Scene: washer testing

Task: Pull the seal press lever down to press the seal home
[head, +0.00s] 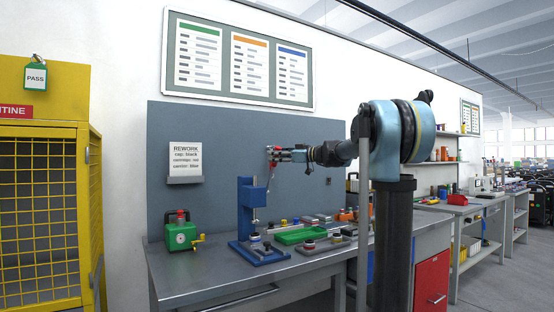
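The blue seal press (247,209) stands upright on the workbench, left of its middle. A thin lever appears to rise from the top of its column, with red (272,153) at its upper end. My gripper (281,155) is at this red end, reaching in from the right above the press. It is too small to tell whether the fingers are closed around the lever or only beside it. A small round part (255,238) sits on the press base, below the column; the seal itself is not clear.
A green box with a gauge (180,236) stands left of the press. A green tray (300,235) and several small parts lie to the right on the grey workbench (190,284). A grey panel backs the bench. A yellow cage (40,215) stands at the left.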

